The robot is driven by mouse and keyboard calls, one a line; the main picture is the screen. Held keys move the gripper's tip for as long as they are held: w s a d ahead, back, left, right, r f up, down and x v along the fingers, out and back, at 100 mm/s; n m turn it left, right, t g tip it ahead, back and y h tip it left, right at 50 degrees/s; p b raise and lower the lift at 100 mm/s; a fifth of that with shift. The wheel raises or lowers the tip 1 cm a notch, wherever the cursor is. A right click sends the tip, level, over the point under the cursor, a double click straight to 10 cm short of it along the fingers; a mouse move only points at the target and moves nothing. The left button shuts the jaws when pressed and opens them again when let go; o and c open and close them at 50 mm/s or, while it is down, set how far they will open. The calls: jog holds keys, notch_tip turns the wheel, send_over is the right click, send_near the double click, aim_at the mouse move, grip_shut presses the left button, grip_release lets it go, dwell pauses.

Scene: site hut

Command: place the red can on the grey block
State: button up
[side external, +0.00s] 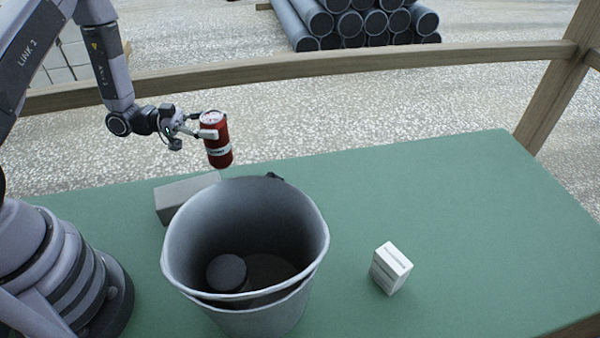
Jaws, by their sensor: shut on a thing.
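The red can (217,148) is upright in my gripper (212,127), which is shut around its upper part. The can is held in the air, and in the picture it shows above the right end of the grey block. The grey block (180,196) lies on the green table at the left, behind the bucket. The bucket's rim hides part of the block's lower right. From this single view I cannot tell how far the can is above the block or whether it is directly over it.
A large grey bucket (312,232) stands in front of the block, with a dark round object (227,272) inside. A small white box (391,267) stands right of it. The right side of the green table (480,210) is clear. A wooden rail (350,66) runs behind.

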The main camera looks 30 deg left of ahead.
jog(key=s+a+r+n+t, duration=0.1)
jog(key=s+a+r, duration=0.3)
jog(key=s, duration=0.3)
notch_tip(320, 180, down, 8)
jog(key=shift+s+a+y, duration=0.15)
jog(key=shift+a+y, duration=0.1)
jog(key=shift+y, duration=0.15)
jog(key=shift+f, duration=0.1)
jog(key=o, duration=0.8)
jog(key=v, duration=1.2)
jog(key=shift+s, duration=0.1)
